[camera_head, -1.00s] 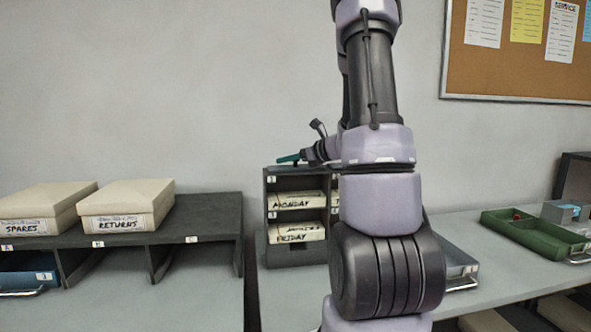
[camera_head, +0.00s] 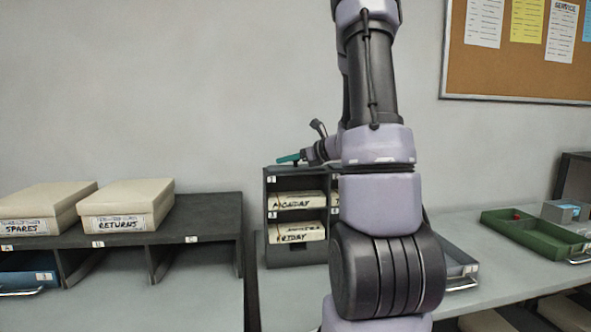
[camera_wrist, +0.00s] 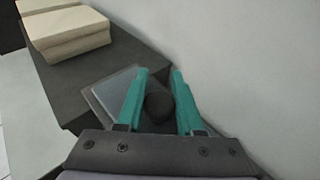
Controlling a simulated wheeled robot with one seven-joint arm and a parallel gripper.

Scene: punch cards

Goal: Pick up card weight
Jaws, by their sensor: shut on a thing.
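The card weight shows in the wrist view as a dark round knob (camera_wrist: 158,106) with what looks like a flat grey plate (camera_wrist: 112,90) under it. My gripper (camera_wrist: 161,74) has its teal fingers on either side of the knob and is shut on it. In the head view my gripper (camera_head: 289,158) is just above the top of the dark rack (camera_head: 271,224). The card weight is not discernible there. I cannot tell whether its plate touches the surface below.
The rack holds cream boxes marked MONDAY (camera_head: 294,201) and FRIDAY (camera_head: 299,233). Boxes SPARES (camera_head: 32,207) and RETURNS (camera_head: 124,205) sit on the dark shelf (camera_head: 215,211) at left. A green tray (camera_head: 510,229) is on the right bench. The wall is close behind.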

